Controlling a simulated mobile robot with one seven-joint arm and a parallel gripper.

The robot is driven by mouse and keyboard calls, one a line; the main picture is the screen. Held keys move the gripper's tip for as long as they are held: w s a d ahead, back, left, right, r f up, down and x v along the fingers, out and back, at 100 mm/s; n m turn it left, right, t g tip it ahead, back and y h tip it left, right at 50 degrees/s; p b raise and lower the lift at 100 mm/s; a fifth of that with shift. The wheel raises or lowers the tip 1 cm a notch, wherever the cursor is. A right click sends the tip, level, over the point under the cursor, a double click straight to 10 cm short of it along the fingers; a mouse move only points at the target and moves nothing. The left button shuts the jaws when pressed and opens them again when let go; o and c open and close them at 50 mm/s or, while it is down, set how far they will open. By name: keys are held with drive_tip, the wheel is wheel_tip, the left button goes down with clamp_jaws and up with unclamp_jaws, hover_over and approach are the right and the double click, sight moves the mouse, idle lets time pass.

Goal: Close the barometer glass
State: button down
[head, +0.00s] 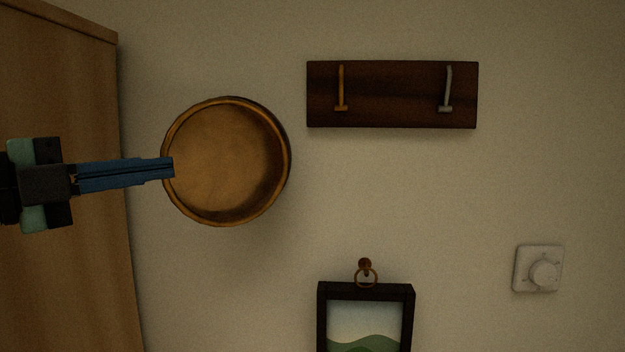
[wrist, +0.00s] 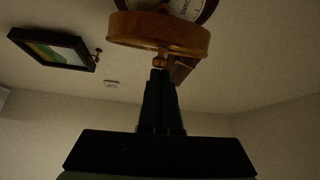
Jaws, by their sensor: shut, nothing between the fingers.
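The barometer shows in the head view as a round brass-rimmed piece (head: 228,160) on the wall, its face plain and brassy, with no dial visible. In the wrist view, part of a white lettered dial (wrist: 183,8) shows at the top edge, behind a brass-coloured round rim (wrist: 160,34) seen nearly edge-on, standing out from the dial. A small knob (wrist: 160,62) sits on the rim's near side. My gripper (head: 172,167) is shut and empty, its tips overlapping the left rim in the head view. In the wrist view the gripper tips (wrist: 160,73) are just below the knob; contact is unclear.
A dark wooden rack (head: 392,115) with two hooks hangs right of the barometer. A framed picture (head: 322,320) hangs below from a ring. A white wall dial (head: 543,275) is at right. A tall wooden panel (head: 75,285) stands at left. The wall between is bare.

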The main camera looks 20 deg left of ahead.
drive_tip(key=shift+w+a, duration=0.15)
drive_tip(key=shift+a, duration=0.25)
idle(0.5)
